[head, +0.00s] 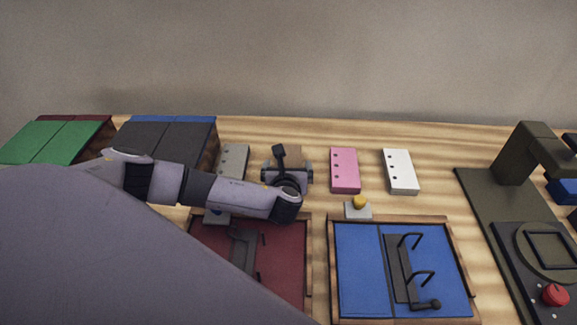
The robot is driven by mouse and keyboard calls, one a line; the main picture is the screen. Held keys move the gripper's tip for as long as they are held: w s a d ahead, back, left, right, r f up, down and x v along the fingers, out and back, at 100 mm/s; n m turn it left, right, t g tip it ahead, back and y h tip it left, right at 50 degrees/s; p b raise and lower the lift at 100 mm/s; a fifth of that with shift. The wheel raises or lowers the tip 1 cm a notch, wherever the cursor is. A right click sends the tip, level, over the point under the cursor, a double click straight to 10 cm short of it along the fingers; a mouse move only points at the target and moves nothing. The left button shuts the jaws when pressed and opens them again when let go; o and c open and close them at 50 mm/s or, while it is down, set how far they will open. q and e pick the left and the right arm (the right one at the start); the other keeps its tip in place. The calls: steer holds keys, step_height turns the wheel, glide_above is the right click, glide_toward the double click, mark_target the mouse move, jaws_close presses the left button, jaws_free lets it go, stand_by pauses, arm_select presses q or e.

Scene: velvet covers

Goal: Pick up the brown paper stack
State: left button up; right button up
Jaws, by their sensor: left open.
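The brown paper stack (292,153) lies on the table in the row of paper stacks, between a grey one and a pink one. Only its far part shows; my left gripper (287,176) covers the rest. My left gripper is over the stack, pointing down, and is open. Its fingertips are hidden under the wrist, so I cannot tell whether they touch the stack. My right gripper is not in view.
Grey (233,158), pink (345,172) and white (400,171) stacks with punched holes lie beside it. In front are red (284,245) and blue (358,270) binder trays with metal clips. A dark machine (485,200) stands right; green (45,140) and dark (165,140) covers lie left.

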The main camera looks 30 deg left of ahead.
arm_select(q)
steer(key=shift+w+a+f, duration=0.3)
steer(key=shift+w+a, duration=0.05)
steer(key=shift+w, duration=0.2)
steer(key=c, duration=1.1)
steer(key=shift+r, duration=0.15)
